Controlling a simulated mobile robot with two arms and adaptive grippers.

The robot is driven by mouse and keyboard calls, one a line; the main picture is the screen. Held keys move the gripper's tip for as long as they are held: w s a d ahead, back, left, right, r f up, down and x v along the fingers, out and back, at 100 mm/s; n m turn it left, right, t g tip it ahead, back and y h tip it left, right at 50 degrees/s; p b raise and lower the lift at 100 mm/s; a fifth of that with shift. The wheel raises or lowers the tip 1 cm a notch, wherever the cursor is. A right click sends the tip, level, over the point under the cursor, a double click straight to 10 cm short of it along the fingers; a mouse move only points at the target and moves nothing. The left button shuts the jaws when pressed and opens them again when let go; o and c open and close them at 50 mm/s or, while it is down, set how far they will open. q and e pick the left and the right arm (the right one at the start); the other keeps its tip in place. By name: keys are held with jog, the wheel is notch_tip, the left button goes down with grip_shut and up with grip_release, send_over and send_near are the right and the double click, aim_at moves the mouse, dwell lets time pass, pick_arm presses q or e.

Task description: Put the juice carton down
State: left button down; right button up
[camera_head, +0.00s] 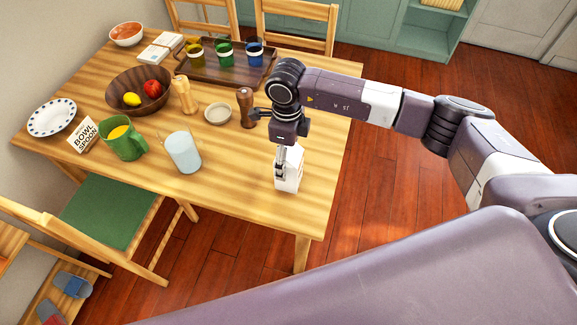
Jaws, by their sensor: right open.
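A small white carton (290,181), which I take for the juice carton, is upright on the wooden table (240,195) near its right edge. My right gripper (283,168) comes down from above with its jaws at the carton's upper part. The jaws are open. Part of the carton's top is hidden by the gripper, and I cannot tell whether a finger touches it. My left gripper is not in view.
Left of the carton are a glass (184,153), a green jug (122,140), a small dish (218,113) and a brown shaker (246,108). A fruit bowl (118,99) and a tray (185,72) with several cups are farther back. The front right tabletop is mostly clear.

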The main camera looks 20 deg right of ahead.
jog(key=f, duration=0.1)
jog(key=f+p, duration=0.1)
jog(key=f, duration=0.1)
jog(key=shift+s+d+f+p, duration=0.2)
jog(key=shift+f+p, duration=0.1)
jog(key=shift+f, duration=0.5)
jog(key=shift+w, duration=0.1)
grip_shut()
jog(key=shift+r, duration=0.15)
